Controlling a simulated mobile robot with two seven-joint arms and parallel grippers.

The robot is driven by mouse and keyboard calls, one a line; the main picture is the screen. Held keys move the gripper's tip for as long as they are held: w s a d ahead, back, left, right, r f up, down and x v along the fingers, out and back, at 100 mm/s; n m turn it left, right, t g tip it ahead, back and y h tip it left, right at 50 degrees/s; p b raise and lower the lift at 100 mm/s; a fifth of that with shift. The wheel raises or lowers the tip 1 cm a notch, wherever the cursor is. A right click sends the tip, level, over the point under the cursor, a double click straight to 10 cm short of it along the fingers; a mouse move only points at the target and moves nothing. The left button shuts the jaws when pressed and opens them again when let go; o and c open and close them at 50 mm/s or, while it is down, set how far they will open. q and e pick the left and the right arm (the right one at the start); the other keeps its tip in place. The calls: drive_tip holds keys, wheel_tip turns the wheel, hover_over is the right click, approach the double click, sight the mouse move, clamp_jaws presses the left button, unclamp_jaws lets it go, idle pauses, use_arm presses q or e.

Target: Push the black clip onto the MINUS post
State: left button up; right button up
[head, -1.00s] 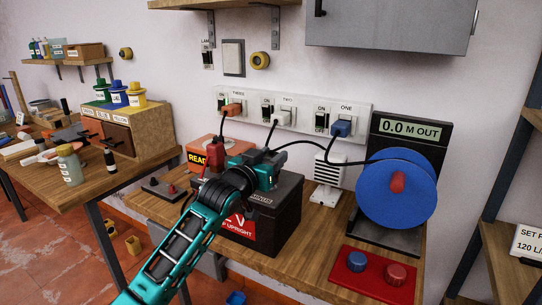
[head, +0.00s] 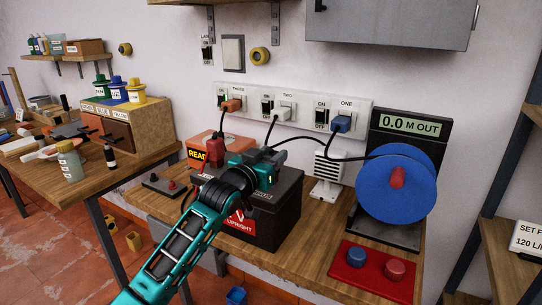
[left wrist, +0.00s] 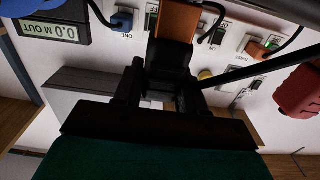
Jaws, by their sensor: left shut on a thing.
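The battery (head: 285,210) is a black box with a red label on the bench. My left gripper (head: 262,166) is over its top, and my arm covers part of the battery. In the left wrist view the gripper (left wrist: 168,88) is shut on the black clip (left wrist: 170,58). An orange-brown piece shows just beyond the clip. The red clip (head: 213,149) stands upright at the battery's left back; it also shows at the right of the left wrist view (left wrist: 300,92). The MINUS post is hidden, so I cannot tell whether the clip touches it. My right gripper is not in view.
An orange box marked READY (head: 200,153) is behind the battery at left. A blue reel (head: 385,205) stands at right with a cable running to it. A red panel with two knobs (head: 352,280) lies at front right. Plugged sockets (head: 300,105) line the wall.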

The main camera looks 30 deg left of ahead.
use_arm(q)
drive_tip(key=o, duration=1)
drive_tip(key=shift+f, duration=0.15)
drive_tip(key=s, duration=1.3)
drive_tip(key=shift+a, duration=0.3)
drive_tip(key=s+d+f+g, duration=0.2)
drive_tip(key=s+d+f, duration=0.2)
drive_tip(key=f, duration=0.6)
drive_tip(key=s+d+f+m+g, duration=0.1)
drive_tip(key=s+d+f, duration=0.3)
drive_tip(key=s+f, duration=0.4)
drive_tip(key=s+d+f+m+g+h, duration=0.1)
drive_tip(key=s+d+f+g, duration=0.3)
drive_tip(key=f, duration=0.9)
drive_tip(key=shift+s+f, duration=0.25)
drive_tip(key=shift+s, duration=0.85)
